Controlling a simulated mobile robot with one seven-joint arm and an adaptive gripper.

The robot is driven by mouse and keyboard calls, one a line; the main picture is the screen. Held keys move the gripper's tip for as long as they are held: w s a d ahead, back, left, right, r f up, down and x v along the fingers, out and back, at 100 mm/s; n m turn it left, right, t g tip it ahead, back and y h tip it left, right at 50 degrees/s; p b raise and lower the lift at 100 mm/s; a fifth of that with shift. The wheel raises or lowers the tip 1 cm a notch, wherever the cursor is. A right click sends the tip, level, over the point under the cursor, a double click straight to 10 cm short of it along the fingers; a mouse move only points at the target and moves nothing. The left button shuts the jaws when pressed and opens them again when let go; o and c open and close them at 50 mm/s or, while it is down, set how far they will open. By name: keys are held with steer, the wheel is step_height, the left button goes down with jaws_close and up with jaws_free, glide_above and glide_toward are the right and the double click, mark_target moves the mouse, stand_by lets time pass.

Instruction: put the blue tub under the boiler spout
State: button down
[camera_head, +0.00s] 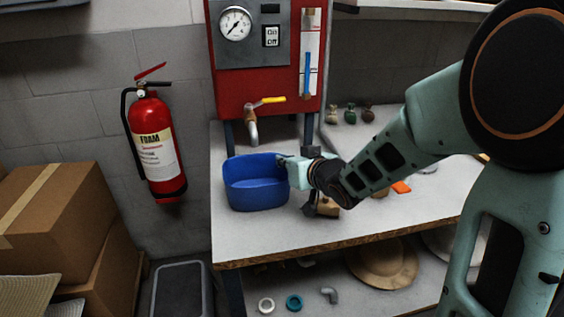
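The blue tub (257,195) stands upright on the grey-white worktop (240,239), near its left edge. The boiler (239,84) is the red unit behind it, with a gauge and an on/off panel. Its spout (252,133) points down and has a yellow tap handle. In the picture the spout's end is just above the tub's back rim; I cannot tell how far the tub lies in front of it. My gripper (284,162) is at the tub's right rim, coming from the right. Its fingertips are small and partly hidden, so I cannot tell whether they hold the rim.
A fire extinguisher (157,148) hangs on the wall at left. Cardboard boxes (52,214) and a grey bin (180,290) stand below it. Small bottles (350,115) stand at the back of the worktop. A wooden block (327,207) lies under my wrist. A lower shelf holds hats (383,264).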

steer(key=c, duration=2.6)
jaws_free()
steer(key=shift+f, duration=0.1)
steer(key=o, duration=0.4)
steer(key=shift+o, duration=0.2)
steer(key=shift+r, duration=0.25)
steer(key=p+v, duration=0.3)
steer(key=v, duration=0.9)
steer(key=shift+f+p, duration=0.15)
steer(key=shift+p, duration=0.15)
